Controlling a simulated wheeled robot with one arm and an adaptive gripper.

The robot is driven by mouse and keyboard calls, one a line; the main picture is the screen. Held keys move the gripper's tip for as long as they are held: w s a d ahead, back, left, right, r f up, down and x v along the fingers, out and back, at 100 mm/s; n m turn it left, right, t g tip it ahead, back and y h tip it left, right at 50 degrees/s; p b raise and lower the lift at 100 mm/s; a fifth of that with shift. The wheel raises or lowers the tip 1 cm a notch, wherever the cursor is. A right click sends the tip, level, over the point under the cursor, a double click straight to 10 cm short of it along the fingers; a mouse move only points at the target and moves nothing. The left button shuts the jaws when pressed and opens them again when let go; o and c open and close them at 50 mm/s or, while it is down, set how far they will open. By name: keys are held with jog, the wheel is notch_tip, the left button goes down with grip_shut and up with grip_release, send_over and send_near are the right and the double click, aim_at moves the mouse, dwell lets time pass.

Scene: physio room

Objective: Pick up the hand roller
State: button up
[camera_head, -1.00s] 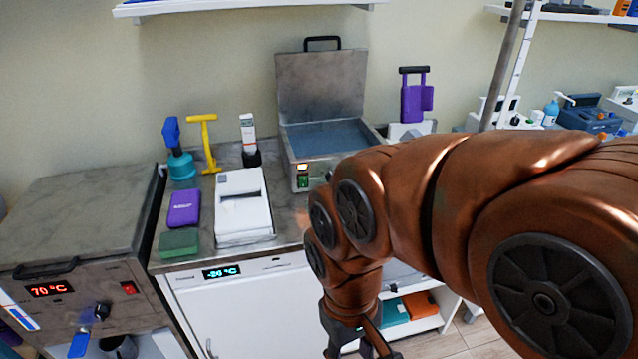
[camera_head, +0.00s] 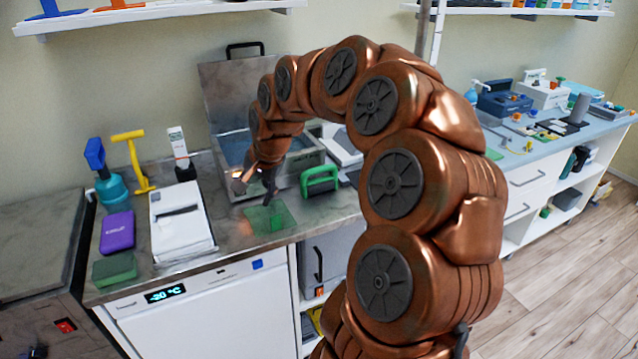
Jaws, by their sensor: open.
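A green thing with a looped handle (camera_head: 320,181) stands on the grey counter, just right of my gripper; it looks most like the hand roller, but I cannot tell for sure. My gripper (camera_head: 255,193) is open, pointing down over the counter in front of the open metal bath. I see nothing between its fingers. A flat green, see-through pad (camera_head: 270,217) lies just below and in front of the fingers. My gripper is apart from the green handled thing.
The open metal bath (camera_head: 232,150) stands behind my gripper. A white box (camera_head: 180,225), purple pack (camera_head: 117,232), green block (camera_head: 115,268), yellow T-shaped tool (camera_head: 133,160) and teal-based blue-handled tool (camera_head: 107,185) stand to the left. A shelf (camera_head: 160,15) hangs above.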

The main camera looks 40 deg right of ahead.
jog(key=w+d+f+m+t+h, duration=0.1)
jog(key=w+d+m, duration=0.25)
jog(key=d, duration=0.75)
jog(key=m+h, duration=0.2)
jog(key=m, duration=0.3)
send_over(319, 168)
jog(key=s+a, duration=0.2)
jog(key=s, duration=0.1)
notch_tip(319, 168, down, 2)
jog(key=shift+w+d+f+m+t, duration=0.2)
jog(key=shift+w+f, duration=0.1)
jog(key=shift+f, duration=0.3)
jog(key=shift+w+d+f+m+t, duration=0.1)
jog(key=shift+w+f+t, duration=0.15)
jog(key=shift+f, duration=0.3)
jog(key=shift+d+p+x, duration=0.1)
jog(key=shift+p+x, duration=0.55)
jog(key=shift+x, duration=0.35)
jog(key=shift+d+p+x, duration=0.15)
jog(key=shift+p+x, duration=0.5)
jog(key=shift+x, duration=0.4)
jog(key=shift+w+d+f, duration=0.1)
jog(key=shift+f, duration=0.4)
jog(key=shift+c, duration=0.5)
grip_shut()
